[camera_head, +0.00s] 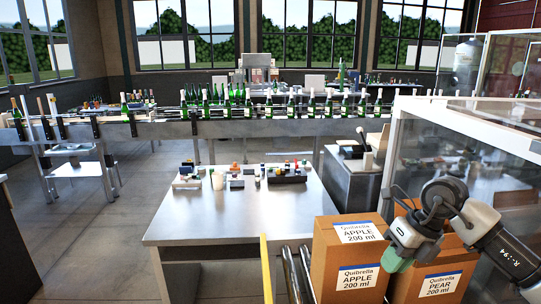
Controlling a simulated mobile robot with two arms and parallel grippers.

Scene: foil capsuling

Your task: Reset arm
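My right arm comes in from the lower right. Its gripper (397,262) hangs in front of the cardboard boxes, with a greenish part at its lower end. The view does not show whether its fingers are apart or closed, and I see nothing clearly held in it. My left arm and gripper are not in view.
Cardboard boxes labelled APPLE (335,262) and PEAR (412,285) stand at the lower right beside a clear-walled machine (470,125). A metal table (205,226) holds small items at its back; its front is clear. A bottle conveyor (230,128) runs behind.

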